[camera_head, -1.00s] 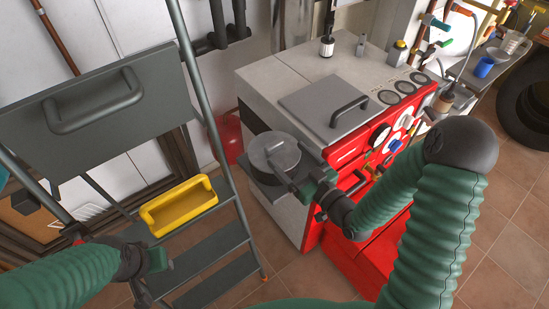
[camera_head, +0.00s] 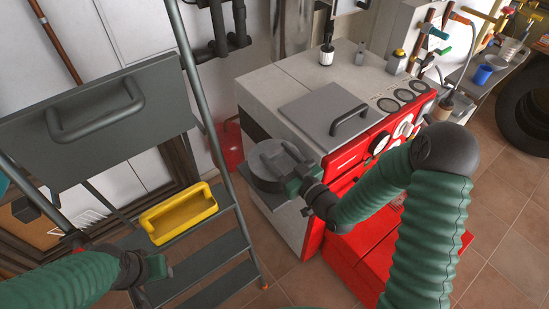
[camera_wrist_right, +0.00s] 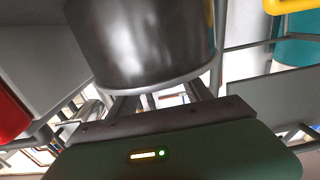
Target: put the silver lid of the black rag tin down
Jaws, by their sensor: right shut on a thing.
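The silver lid (camera_head: 272,158) shows from above in the head view as a round grey disc with a raised grip, at the left side of the boiler. My right gripper (camera_head: 290,172) is at its right edge, shut on it; the fingertips are partly hidden. A dark, shiny cylinder, apparently the rag tin (camera_wrist_right: 145,40), fills the upper middle of the right wrist view. I cannot tell whether lid and tin touch. My left gripper (camera_head: 160,268) is low at the left, apart from them; its finger opening is unclear.
A small grey shelf (camera_head: 291,204) shows beneath the lid. The boiler's top (camera_head: 290,75) carries a grey handled plate (camera_head: 318,103). A stepladder (camera_head: 215,257) with a yellow tray (camera_head: 150,225) stands left. A red container (camera_head: 231,145) stands behind.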

